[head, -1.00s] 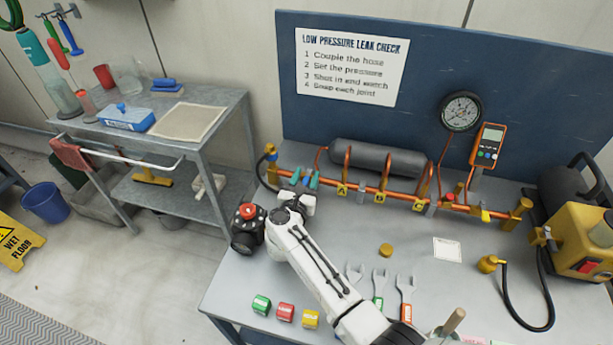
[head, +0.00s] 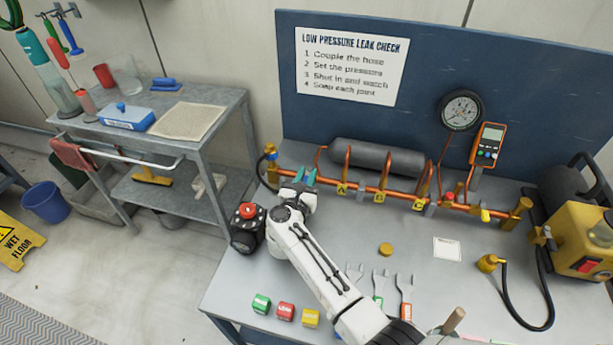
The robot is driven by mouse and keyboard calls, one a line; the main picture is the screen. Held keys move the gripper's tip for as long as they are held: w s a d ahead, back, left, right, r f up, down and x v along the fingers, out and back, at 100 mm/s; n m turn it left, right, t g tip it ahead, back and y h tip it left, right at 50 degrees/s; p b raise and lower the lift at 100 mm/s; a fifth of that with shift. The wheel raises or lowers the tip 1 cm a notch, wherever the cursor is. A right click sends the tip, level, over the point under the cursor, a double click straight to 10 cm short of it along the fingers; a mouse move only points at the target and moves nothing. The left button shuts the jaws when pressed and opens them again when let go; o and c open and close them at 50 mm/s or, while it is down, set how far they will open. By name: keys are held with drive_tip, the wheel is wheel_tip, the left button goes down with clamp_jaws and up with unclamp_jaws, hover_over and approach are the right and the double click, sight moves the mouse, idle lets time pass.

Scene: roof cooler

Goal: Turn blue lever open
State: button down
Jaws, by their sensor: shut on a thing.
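My gripper (head: 305,175) has two teal fingers and reaches the left part of the copper pipe (head: 370,188) at the back of the bench. Its fingers are close together, shut on the blue lever at the pipe. The lever is almost wholly hidden between the fingers, so its angle to the pipe cannot be told. My white arm comes in from the front of the bench.
A brass fitting (head: 271,156) stands at the pipe's left end. A grey cylinder (head: 375,157) lies behind the pipe. A red lever (head: 449,196) and a yellow lever (head: 485,215) are further right. A round gauge (head: 461,110) hangs on the blue backboard.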

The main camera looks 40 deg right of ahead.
sight(311, 169)
idle(0.4)
drive_tip(key=n+t+y, duration=0.1)
drive_tip(key=n+t+y+p, duration=0.1)
drive_tip(key=n+t+y, duration=0.1)
drive_tip(key=s+d+n+t+y+p, duration=0.1)
drive_tip(key=y, duration=0.1)
drive_tip(key=shift+t, duration=0.3)
drive_tip(key=n+t+y, duration=0.1)
drive_tip(key=y, duration=0.1)
drive_tip(key=d+n+y, duration=0.1)
drive_tip(key=n, duration=0.1)
drive_tip(key=shift+s+t+y, duration=0.15)
drive_tip(key=shift+t+y, duration=0.25)
drive_tip(key=shift+d+n+t+y+b, duration=0.3)
drive_tip(key=shift+n+y, duration=0.55)
drive_tip(key=shift+y, duration=0.45)
drive_tip(key=shift+d+n+t+y+b, duration=0.15)
drive_tip(key=shift+n+y+b, duration=0.25)
drive_tip(key=shift+n+y, duration=0.7)
drive_tip(key=shift+a+r+y, duration=0.1)
drive_tip(key=shift+y, duration=0.2)
drive_tip(key=c, duration=1)
unclamp_jaws()
drive_tip(key=shift+c, duration=0.2)
drive_tip(key=shift+s, duration=0.1)
